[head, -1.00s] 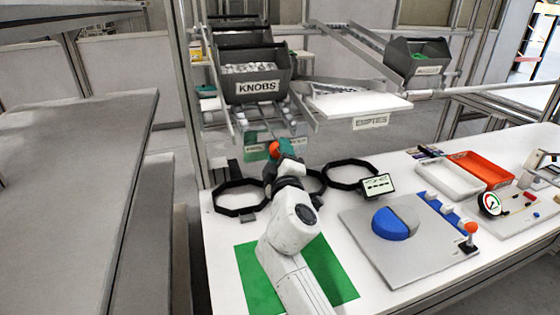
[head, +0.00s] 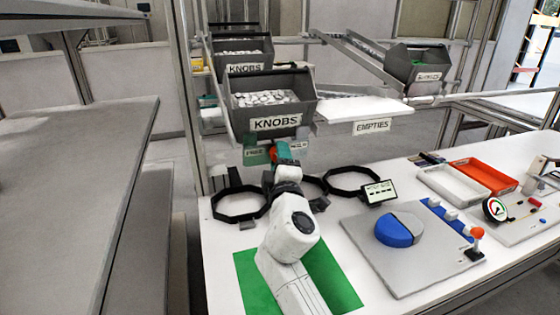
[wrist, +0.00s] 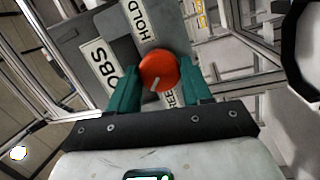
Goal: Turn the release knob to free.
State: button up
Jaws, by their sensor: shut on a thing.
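The release knob (wrist: 158,68) is a round orange-red knob with a white pointer mark, seen in the wrist view. The mark points down and slightly left in that view, towards the partly hidden FREE label (wrist: 171,98). The HOLD label (wrist: 145,20) is on the opposite side. My gripper (wrist: 160,76) has its two teal fingers shut on the knob, one on each side.
A grey KNOBS bin (head: 272,106) of pale parts stands just above my gripper, with another KNOBS bin (head: 242,56) behind it. The white EMPTIES ramp (head: 362,107) is to the right. Black octagonal rings (head: 240,214) and a small display (head: 379,192) are on the white table.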

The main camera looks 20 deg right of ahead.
jog(key=shift+a+f, duration=0.1)
jog(key=o, duration=1.1)
jog(key=shift+c, duration=0.2)
jog(key=shift+s, duration=0.1)
jog(key=v, duration=1)
jog(key=shift+s, duration=0.35)
jog(key=shift+f, duration=0.1)
